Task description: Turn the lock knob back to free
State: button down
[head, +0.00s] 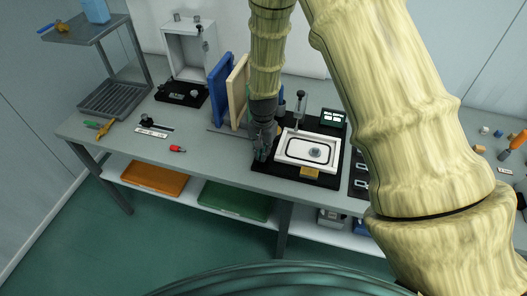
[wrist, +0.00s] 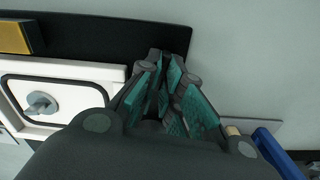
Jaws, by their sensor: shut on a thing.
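The panel fixture is a white panel (head: 292,158) with a black oval ring and a grey round piece (head: 315,152) at its middle, on a black base (head: 300,178). In the wrist view the grey piece (wrist: 42,103) stands at the left. My gripper (head: 261,154) points down at the left end of the base, beside the white panel. In the wrist view its teal-padded fingers (wrist: 164,72) are close together over the base's edge. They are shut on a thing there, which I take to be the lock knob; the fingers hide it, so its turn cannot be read.
A dark upright lever (head: 299,104) and a small display (head: 333,118) stand behind the panel. A brass-coloured block (head: 310,173) is at its front. Blue and cream boards (head: 238,88) stand close behind my gripper.

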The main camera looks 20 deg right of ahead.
jog(key=shift+n, duration=1)
jog(key=c, duration=1.6)
grip_release()
jog(key=shift+r, duration=0.1)
notch_tip(320, 180, up, 12)
